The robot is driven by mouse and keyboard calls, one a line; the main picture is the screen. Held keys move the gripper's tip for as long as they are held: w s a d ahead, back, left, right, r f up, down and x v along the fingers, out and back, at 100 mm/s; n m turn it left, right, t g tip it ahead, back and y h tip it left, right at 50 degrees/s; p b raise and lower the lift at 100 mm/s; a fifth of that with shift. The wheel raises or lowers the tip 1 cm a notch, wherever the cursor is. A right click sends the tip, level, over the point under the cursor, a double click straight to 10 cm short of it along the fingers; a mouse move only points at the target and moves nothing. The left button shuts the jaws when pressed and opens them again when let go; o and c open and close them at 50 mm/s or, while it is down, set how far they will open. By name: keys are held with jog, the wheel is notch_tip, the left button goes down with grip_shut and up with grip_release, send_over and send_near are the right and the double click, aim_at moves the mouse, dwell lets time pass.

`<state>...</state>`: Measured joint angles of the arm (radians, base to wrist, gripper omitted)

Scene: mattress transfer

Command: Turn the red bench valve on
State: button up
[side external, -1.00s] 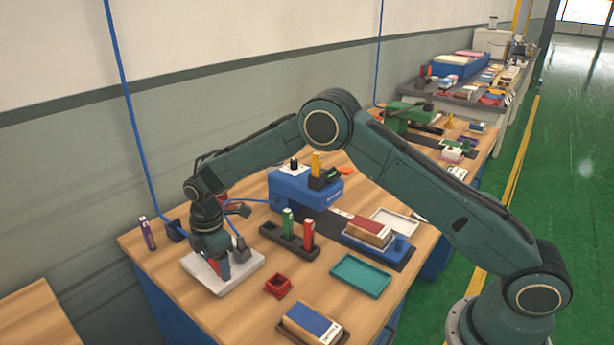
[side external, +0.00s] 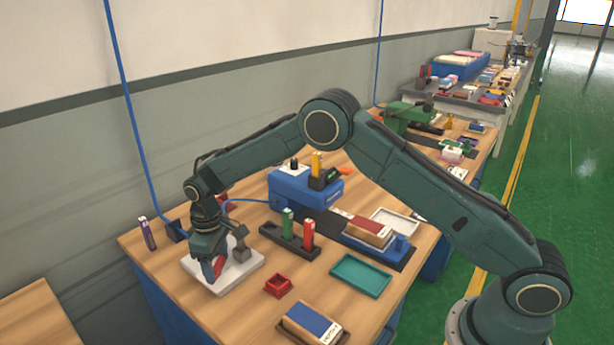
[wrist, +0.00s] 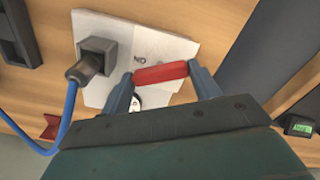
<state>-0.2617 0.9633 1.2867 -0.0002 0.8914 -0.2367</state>
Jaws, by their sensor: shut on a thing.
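The red valve handle (wrist: 160,73) sits over a white plate (wrist: 115,33) on the bench, with the letters "ON" printed beside it in the wrist view. My gripper (wrist: 161,78) has one finger at each end of the red handle and is shut on it. In the side view my gripper (side external: 210,268) points down at the white plate (side external: 240,275), with part of the red handle (side external: 217,266) showing between its fingers. The valve's base under the handle is mostly hidden.
A grey block (wrist: 97,55) with a blue cable (wrist: 62,120) stands on the plate close to my gripper. A purple marker (side external: 147,232), a small red square holder (side external: 278,286) and a dark rack (side external: 290,240) with green and red sticks stand around it.

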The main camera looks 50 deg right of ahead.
aim_at(217, 264)
jog(key=m, duration=0.5)
jog(key=shift+m, duration=0.4)
jog(key=o, duration=1)
jog(key=shift+r, duration=6.95)
